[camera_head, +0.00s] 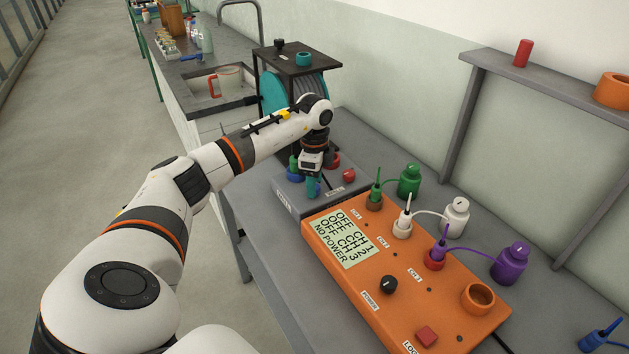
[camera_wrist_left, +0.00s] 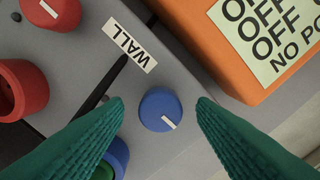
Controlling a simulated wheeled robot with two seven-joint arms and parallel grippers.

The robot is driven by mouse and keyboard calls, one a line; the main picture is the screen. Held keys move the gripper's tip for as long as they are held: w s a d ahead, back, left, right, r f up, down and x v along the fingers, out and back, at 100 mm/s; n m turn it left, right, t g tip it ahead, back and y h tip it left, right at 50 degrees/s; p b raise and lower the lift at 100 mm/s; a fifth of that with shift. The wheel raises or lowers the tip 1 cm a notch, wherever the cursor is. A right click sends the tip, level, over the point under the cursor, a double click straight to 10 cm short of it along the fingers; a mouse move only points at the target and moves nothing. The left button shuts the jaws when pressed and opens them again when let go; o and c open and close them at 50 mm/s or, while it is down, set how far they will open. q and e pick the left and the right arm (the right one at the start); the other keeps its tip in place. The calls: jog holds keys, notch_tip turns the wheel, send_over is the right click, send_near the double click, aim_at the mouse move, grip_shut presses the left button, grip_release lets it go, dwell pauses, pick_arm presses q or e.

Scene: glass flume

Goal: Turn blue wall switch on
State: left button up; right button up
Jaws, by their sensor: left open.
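The blue wall switch (camera_wrist_left: 160,108) is a round blue knob on top of a grey box, next to a label reading "WALL". Its white mark points to the lower right in the left wrist view. My left gripper (camera_head: 313,190) reaches down over the grey box (camera_head: 325,195) in the head view, and its teal fingers hide the knob there. In the left wrist view my left gripper (camera_wrist_left: 160,101) is open, with one fingertip on either side of the knob. A gap shows between each fingertip and the knob. My right gripper is not in view.
A blue socket with something green in it (camera_wrist_left: 117,158), a red socket (camera_wrist_left: 20,88) and a red knob (camera_wrist_left: 52,12) are close by on the box. An orange panel (camera_head: 395,275) adjoins the box; its display (camera_head: 343,238) reads "NO POWER". A cable reel (camera_head: 275,95) stands behind.

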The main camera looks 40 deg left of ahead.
pick_arm(q)
jog(key=shift+f, duration=0.4)
jog(key=shift+c, duration=0.5)
jog(key=c, duration=0.9)
